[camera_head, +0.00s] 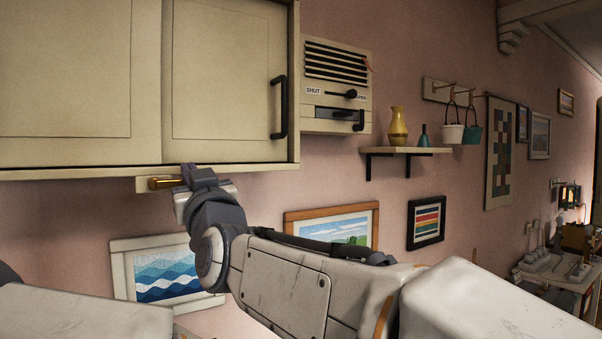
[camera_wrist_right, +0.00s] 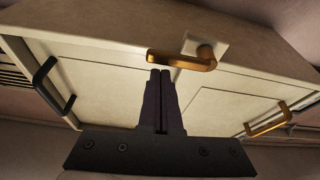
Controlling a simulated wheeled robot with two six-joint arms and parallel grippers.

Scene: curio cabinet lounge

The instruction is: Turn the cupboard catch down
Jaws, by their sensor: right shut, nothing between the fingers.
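The cupboard catch (camera_head: 164,183) is a brass lever on a pale plate under the cupboard's lower edge, lying roughly level in the head view. In the right wrist view the catch (camera_wrist_right: 180,61) shows its round pivot at the right and its bar running left. My right gripper (camera_head: 190,171) is shut and empty, just right of the visible brass in the head view and covering part of the plate. In the wrist view its closed fingertips (camera_wrist_right: 161,73) are right at the bar's lower edge; I cannot tell if they touch. My left gripper is out of view.
The cream cupboard (camera_head: 80,70) has a black door handle (camera_head: 279,107). A second brass handle (camera_wrist_right: 268,120) shows in the wrist view. A vent panel (camera_head: 336,85) with sliders and a small shelf (camera_head: 405,151) are to the right. Framed pictures hang below.

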